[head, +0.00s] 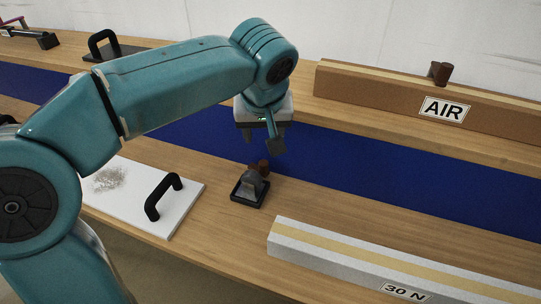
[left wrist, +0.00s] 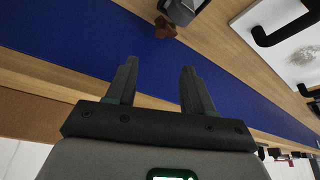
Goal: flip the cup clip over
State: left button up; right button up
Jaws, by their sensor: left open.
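What appears to be the cup clip is a small grey piece (head: 253,183) with a brown knob (head: 264,167) behind it. It stands on a black square base (head: 249,194) on the wooden bench. My left gripper (head: 267,142) hangs above and behind it, apart from it, with nothing between its fingers. In the left wrist view, the fingers (left wrist: 160,68) are spread over the blue strip. The grey piece (left wrist: 181,11) and the brown knob (left wrist: 164,28) show beyond the fingertips, the grey piece cut by the top edge. My right gripper is out of view.
A white board (head: 187,211) with a black handle (head: 163,196) lies to the left. A grey block marked 30 N (head: 350,264) lies at front right. A brown block marked AIR (head: 380,94) stands behind a blue strip (head: 350,167). Bare wood surrounds the black base.

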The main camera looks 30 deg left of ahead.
aim_at(263, 163)
pick_arm(q)
jog(key=b+x, duration=0.3)
jog(key=x, duration=1.2)
jog(key=shift+s+f+b, duration=0.1)
jog(key=shift+s+b, duration=0.05)
jog(key=shift+b, duration=0.15)
jog(key=shift+w+a+f, duration=0.2)
jog(key=shift+w+f, duration=0.1)
jog(key=shift+f, duration=0.25)
